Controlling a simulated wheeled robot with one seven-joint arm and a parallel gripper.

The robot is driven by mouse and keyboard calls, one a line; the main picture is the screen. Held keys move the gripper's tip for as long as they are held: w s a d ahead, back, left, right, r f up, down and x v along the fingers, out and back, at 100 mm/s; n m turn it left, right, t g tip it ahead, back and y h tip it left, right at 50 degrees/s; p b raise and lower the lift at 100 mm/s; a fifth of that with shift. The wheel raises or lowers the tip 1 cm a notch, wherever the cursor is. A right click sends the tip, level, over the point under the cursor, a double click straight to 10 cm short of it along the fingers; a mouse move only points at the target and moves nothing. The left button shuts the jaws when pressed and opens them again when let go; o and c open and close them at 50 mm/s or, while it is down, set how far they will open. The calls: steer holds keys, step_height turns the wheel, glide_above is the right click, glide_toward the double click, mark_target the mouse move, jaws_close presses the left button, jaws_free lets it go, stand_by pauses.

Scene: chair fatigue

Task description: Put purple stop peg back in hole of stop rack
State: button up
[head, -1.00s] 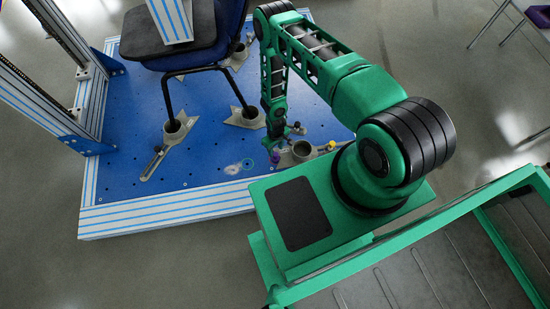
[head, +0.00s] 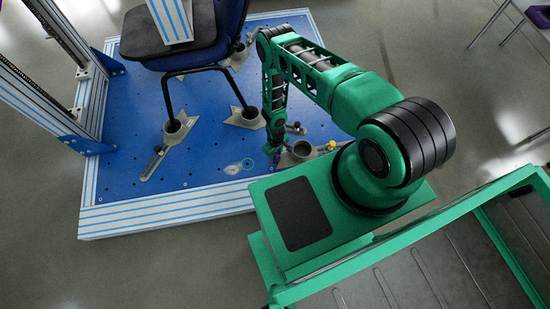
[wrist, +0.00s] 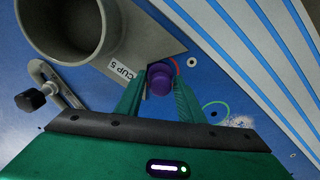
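The purple stop peg (wrist: 160,79) shows in the wrist view beside the grey cup base labelled CUP 5. My gripper (wrist: 160,84) has one green finger on each side of its purple head. I cannot tell whether the fingers touch the peg or a small gap remains. In the head view my gripper (head: 272,148) is low over the blue plate, left of the grey cup, and mostly covers the peg. I cannot make out the peg's lower end. I cannot identify the stop rack in either view.
The grey cup (wrist: 66,26) stands close to my left finger in the wrist view. A slotted arm with a black knob (wrist: 30,99) is at left. A green ring (wrist: 215,108) marks the plate. A chair (head: 172,45) stands on the blue plate (head: 130,130).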

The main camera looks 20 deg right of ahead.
steer(key=c, duration=0.6)
steer(key=shift+r, duration=0.1)
steer(key=shift+c, duration=0.2)
steer(key=shift+r, duration=0.1)
steer(key=shift+r, duration=1.85)
steer(key=shift+r, duration=0.1)
steer(key=shift+r, duration=1.95)
